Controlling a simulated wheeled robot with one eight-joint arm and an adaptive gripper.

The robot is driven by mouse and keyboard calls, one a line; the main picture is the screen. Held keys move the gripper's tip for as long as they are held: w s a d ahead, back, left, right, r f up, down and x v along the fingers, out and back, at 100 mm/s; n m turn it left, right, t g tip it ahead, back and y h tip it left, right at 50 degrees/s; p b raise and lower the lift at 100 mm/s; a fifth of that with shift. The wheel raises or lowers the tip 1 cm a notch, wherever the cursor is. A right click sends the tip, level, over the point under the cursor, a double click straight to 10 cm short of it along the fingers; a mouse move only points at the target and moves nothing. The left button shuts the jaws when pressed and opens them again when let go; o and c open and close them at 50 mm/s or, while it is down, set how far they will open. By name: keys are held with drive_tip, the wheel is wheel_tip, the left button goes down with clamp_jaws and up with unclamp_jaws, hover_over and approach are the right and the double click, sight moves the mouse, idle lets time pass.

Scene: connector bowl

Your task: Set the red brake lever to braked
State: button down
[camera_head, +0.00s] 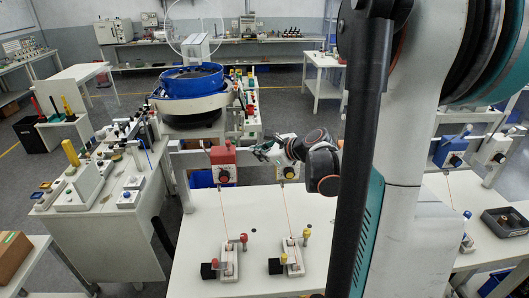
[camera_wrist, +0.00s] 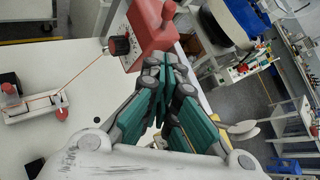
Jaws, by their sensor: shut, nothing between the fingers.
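A red box (camera_head: 222,160) with a black dial faces the front of the white table. A small red knob-like part (camera_head: 229,143) stands at its top; I cannot tell for sure whether this is the brake lever or how it is set. In the wrist view the red box (camera_wrist: 150,38) and its red upper part (camera_wrist: 168,11) are just beyond my fingertips. My gripper (camera_head: 262,151) is to the right of the red box in the head view. Its fingers are together with nothing held, in the wrist view (camera_wrist: 168,65); I cannot tell if they touch the box.
A thread runs from the red box to a white fixture (camera_head: 229,262) with red knobs. A second fixture (camera_head: 292,257) with a yellow knob stands to its right. A blue bowl feeder (camera_head: 190,82) stands behind. The table's front left is clear.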

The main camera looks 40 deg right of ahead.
sight(230, 149)
drive_tip(key=shift+w+a+f+p, duration=0.15)
drive_tip(key=shift+w+a, duration=0.2)
drive_tip(key=shift+w, duration=0.85)
drive_tip(key=shift+w+a+f+p, duration=0.15)
drive_tip(key=shift+w+a, duration=0.25)
drive_tip(key=shift+w, duration=0.85)
drive_tip(key=shift+w+a+f, duration=0.2)
drive_tip(key=shift+w+a, duration=0.15)
drive_tip(key=shift+w, duration=0.85)
drive_tip(key=shift+w+d+r+m+g+y+p, duration=0.15)
drive_tip(key=shift+w+r+m+g+y+p, duration=0.1)
drive_tip(key=shift+g, duration=0.25)
drive_tip(key=shift+w+d+r+m+g+y+p, duration=0.15)
drive_tip(key=shift+r+g+p, duration=0.1)
drive_tip(key=shift+g, duration=0.25)
drive_tip(key=shift+w+d+r+m+g+y, duration=0.25)
drive_tip(key=shift+w+m+g+y, duration=0.1)
drive_tip(key=shift+g, duration=0.4)
drive_tip(key=shift+w+d+r+m+g+y, duration=0.1)
drive_tip(key=shift+w+d+m+g+y, duration=0.25)
drive_tip(key=shift+g, duration=0.35)
drive_tip(key=shift+w+d+r+m+g+y, duration=0.2)
drive_tip(key=shift+w+m+g+y, duration=0.2)
drive_tip(key=shift+g, duration=0.35)
drive_tip(key=shift+s+a+r, duration=0.1)
drive_tip(key=shift+r, duration=0.1)
drive_tip(key=shift+r+p, duration=0.45)
drive_tip(key=shift+r, duration=0.2)
